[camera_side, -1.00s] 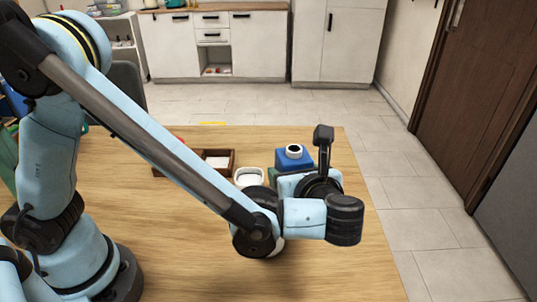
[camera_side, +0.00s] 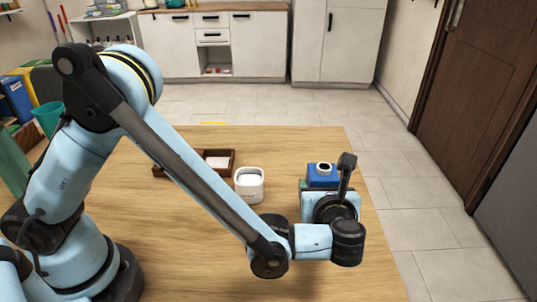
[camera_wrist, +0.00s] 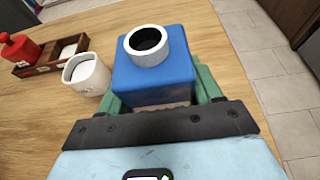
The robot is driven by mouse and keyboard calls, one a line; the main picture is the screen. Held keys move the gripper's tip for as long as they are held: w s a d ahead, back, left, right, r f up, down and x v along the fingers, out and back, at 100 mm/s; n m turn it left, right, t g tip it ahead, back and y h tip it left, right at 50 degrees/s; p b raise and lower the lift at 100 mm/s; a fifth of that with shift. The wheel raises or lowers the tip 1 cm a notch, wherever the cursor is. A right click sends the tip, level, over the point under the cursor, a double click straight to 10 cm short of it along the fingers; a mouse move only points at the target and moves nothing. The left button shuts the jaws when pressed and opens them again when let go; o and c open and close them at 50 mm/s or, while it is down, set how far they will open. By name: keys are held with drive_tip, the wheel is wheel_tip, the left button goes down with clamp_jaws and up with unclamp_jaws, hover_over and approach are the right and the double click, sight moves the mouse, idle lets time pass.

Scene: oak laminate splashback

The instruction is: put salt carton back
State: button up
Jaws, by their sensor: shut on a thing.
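The salt carton, a blue box with a round white spout and dark opening (camera_side: 321,181), stands upright near the right edge of the table. It also shows in the wrist view (camera_wrist: 153,82). My gripper (camera_side: 322,194) is shut on it, with green fingers on both sides of the box in the wrist view (camera_wrist: 158,88). The carton's lower part is hidden by my gripper, so I cannot tell whether it touches the table. A dark wooden tray (camera_wrist: 34,70) holds a red bottle (camera_wrist: 19,48) and a white block (camera_wrist: 68,50) in separate compartments.
A white cup (camera_side: 249,185) stands on the table between the tray and the carton, apart from both. The table's right edge (camera_side: 365,185) is close to the carton. The bare wooden tabletop (camera_side: 190,240) is clear at the front.

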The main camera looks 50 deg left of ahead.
drive_tip(key=shift+w+a+f, duration=0.35)
drive_tip(key=shift+w, duration=0.1)
drive_tip(key=shift+f, duration=2)
drive_tip(key=o, duration=1.3)
drive_tip(key=shift+f, duration=0.15)
drive_tip(key=shift+o, duration=0.2)
